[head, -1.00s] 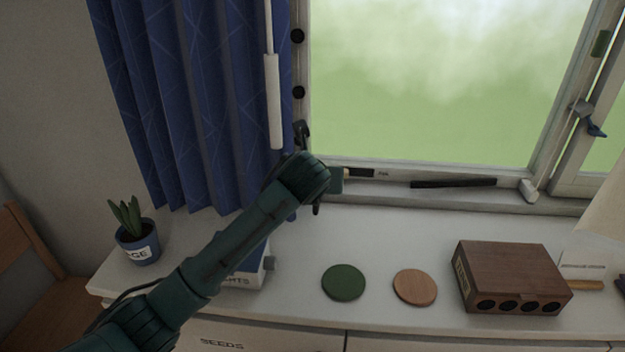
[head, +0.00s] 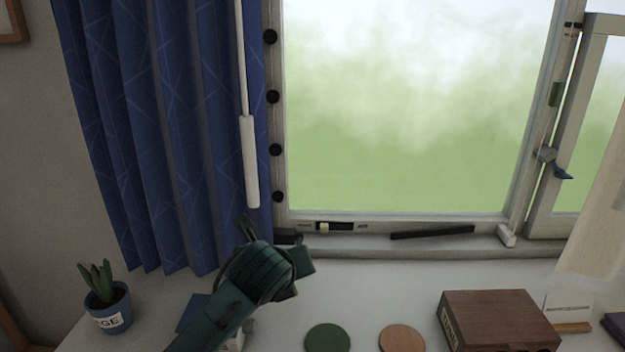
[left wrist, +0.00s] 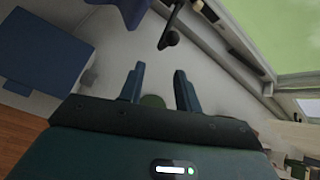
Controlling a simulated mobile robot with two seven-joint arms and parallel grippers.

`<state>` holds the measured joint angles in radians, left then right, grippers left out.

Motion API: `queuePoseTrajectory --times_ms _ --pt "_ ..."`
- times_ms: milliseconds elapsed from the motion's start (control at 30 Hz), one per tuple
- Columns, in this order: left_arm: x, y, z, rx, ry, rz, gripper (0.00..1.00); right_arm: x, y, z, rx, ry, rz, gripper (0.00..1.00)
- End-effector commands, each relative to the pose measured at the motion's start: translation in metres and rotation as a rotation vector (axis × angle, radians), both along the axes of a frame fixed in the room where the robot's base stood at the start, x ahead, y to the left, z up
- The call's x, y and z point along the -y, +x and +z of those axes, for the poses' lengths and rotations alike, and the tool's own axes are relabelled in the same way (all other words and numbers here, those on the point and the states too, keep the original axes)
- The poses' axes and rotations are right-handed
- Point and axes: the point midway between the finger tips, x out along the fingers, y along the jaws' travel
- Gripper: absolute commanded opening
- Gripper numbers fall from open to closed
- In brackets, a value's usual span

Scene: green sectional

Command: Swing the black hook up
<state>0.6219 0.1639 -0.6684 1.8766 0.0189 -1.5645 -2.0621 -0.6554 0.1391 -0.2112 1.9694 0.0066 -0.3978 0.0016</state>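The black hook (head: 288,237) shows as a small dark shape at the lower left corner of the window frame, partly hidden behind my left gripper. In the left wrist view a black lever with a rounded end (left wrist: 169,38), likely this hook, lies just beyond the fingertips, apart from them. My left gripper (head: 283,266) is just in front of the sill corner in the head view. Its two fingers stand apart with nothing between them in the left wrist view (left wrist: 157,78). My right gripper is not in view.
A blue curtain (head: 180,140) and its white wand (head: 249,160) hang left of the hook. A black bar (head: 432,232) lies along the lower window frame. A potted plant (head: 105,300), green disc (head: 327,338), wooden disc (head: 402,338) and brown box (head: 498,320) stand on the white top.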

Motion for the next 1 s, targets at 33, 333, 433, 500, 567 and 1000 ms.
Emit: queuePoseTrajectory --times_ms 33,333,433,500,567,1000 --pt "-0.005 -0.019 -0.025 -0.061 -0.131 0.095 0.33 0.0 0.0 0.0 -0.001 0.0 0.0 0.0" --pt "-0.055 -0.134 -0.122 -0.34 -0.865 0.915 0.33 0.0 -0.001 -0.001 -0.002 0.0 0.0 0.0" --pt "-0.076 -0.176 -0.144 -0.386 -1.043 1.224 0.33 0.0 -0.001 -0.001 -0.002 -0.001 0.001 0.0" --pt "-0.089 -0.203 -0.155 -0.398 -1.14 1.421 0.33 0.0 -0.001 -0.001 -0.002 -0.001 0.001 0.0" --pt "-0.1 -0.224 -0.161 -0.396 -1.206 1.574 0.33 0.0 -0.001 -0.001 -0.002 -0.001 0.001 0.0" --pt "-0.132 -0.286 -0.199 -0.289 -1.531 2.093 0.33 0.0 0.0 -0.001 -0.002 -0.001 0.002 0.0"
